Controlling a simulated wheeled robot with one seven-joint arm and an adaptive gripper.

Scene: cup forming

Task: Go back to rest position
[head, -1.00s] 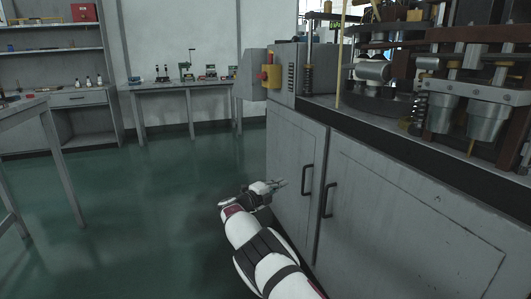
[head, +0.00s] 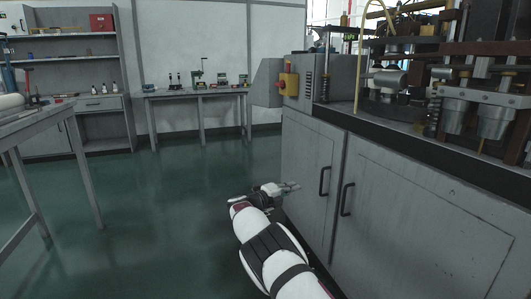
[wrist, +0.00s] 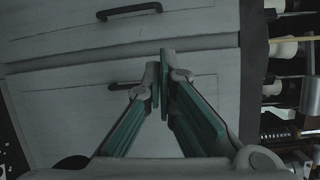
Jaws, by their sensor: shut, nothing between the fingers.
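My gripper (head: 291,187) is at the end of my white arm, low in the middle of the head view. It points right toward the grey cabinet doors of the machine (head: 306,185). In the wrist view my gripper (wrist: 161,75) shows its two green-padded fingers with their tips close together and nothing between them. The cabinet doors with dark handles (wrist: 128,10) lie beyond the fingertips. I cannot tell exactly how wide the gap to the doors is.
The forming machine (head: 470,85) stands on the cabinet at the right. A table (head: 40,118) stands at the left, and a workbench (head: 195,94) at the back. The green floor (head: 150,200) between them is clear.

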